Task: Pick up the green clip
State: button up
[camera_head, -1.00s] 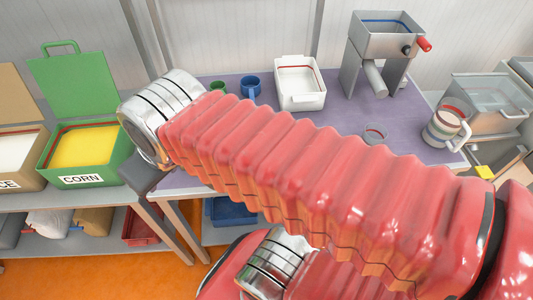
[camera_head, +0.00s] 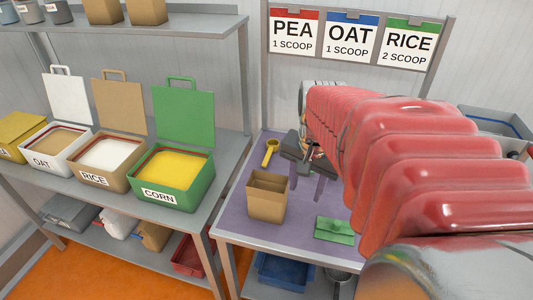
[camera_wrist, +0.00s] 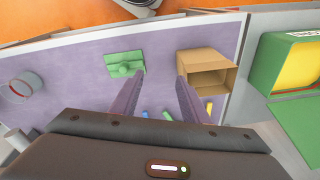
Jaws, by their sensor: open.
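The green clip (camera_head: 334,229) lies flat on the purple tabletop near its front edge. It also shows in the wrist view (camera_wrist: 124,58), with a raised rounded part, left of centre. My gripper (camera_head: 305,187) is above the table, behind and to the left of the clip in the head view. In the wrist view my gripper (camera_wrist: 160,76) has its two fingers apart with nothing between them. The left fingertip appears close to the clip's lower right in the picture; I cannot tell the height between them.
An open brown box (camera_head: 266,200) stands left of the clip. A yellow scoop (camera_head: 272,150) lies behind the box. The corn bin (camera_head: 172,180) is on the shelf to the left. A round cup (camera_wrist: 22,87) is on the table. Table around the clip is clear.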

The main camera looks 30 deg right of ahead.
jog(key=s+d+f+m, duration=0.2)
jog(key=d+m, duration=0.1)
jog(key=d, duration=0.2)
jog(key=s+d+f+m+g+y, duration=0.1)
jog(key=s+d+m, duration=0.1)
jog(key=d, duration=0.3)
jog(key=shift+s+f+m, duration=0.3)
jog(key=shift+f+m, duration=0.05)
jog(key=shift+m, duration=0.15)
send_over(337, 222)
jog(key=f, duration=0.8)
jog(key=shift+a, duration=0.2)
jog(key=shift+f, duration=0.3)
jog(key=shift+d+f, duration=0.2)
jog(key=shift+f, duration=2.4)
jog(key=shift+c, duration=0.5)
